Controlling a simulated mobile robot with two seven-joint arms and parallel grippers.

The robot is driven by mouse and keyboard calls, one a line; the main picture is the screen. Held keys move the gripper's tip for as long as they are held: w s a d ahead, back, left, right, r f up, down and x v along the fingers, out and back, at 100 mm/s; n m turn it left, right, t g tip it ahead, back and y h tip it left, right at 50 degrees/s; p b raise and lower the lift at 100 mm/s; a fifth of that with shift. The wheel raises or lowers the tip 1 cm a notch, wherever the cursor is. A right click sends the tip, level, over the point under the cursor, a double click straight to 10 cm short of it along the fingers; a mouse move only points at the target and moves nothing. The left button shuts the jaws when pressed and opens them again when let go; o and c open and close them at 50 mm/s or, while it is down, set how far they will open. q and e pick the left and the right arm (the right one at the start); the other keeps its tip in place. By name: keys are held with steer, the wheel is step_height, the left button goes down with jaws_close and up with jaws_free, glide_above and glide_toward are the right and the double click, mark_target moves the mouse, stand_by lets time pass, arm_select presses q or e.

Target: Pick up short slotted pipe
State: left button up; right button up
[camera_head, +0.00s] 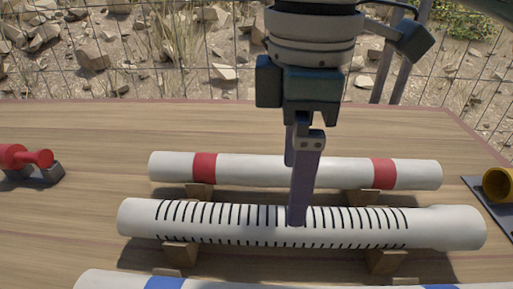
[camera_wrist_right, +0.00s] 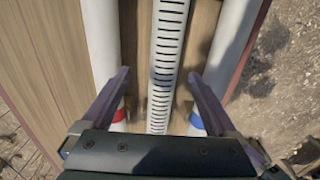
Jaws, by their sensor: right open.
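The slotted pipe (camera_head: 240,222) is white with a row of black slots. It lies across wooden blocks in the middle of the table in the head view. In the right wrist view it runs lengthwise through the middle (camera_wrist_right: 168,45). My right gripper (camera_head: 294,192) comes down from above near the pipe's middle. Its jaws (camera_wrist_right: 160,74) are open and empty, one finger to each side of the pipe in the wrist view. In the head view the near finger covers a little of the slots. I cannot tell how far the fingertips are above the pipe. My left gripper is not in view.
A white pipe with red bands (camera_head: 270,171) lies behind, and one with blue bands (camera_head: 310,286) in front, both parallel and close. Wooden blocks (camera_head: 388,261) support the pipes. A red fitting (camera_head: 28,157) lies left, a yellow one (camera_head: 499,185) right. The table's back (camera_head: 90,122) is clear.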

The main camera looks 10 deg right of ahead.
mark_target(286, 222)
steer(key=f, duration=0.2)
steer(key=shift+s+a+f, duration=0.25)
steer(key=shift+f, duration=0.05)
step_height(286, 222, down, 6)
steer(key=shift+s+r+b, duration=0.1)
steer(key=shift+r+b, duration=0.15)
steer(key=shift+b, duration=0.55)
steer(key=c, duration=0.4)
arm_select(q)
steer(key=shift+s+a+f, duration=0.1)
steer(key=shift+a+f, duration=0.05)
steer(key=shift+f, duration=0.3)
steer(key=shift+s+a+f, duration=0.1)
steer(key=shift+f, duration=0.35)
arm_select(e)
jaws_close()
steer(key=shift+r, duration=0.1)
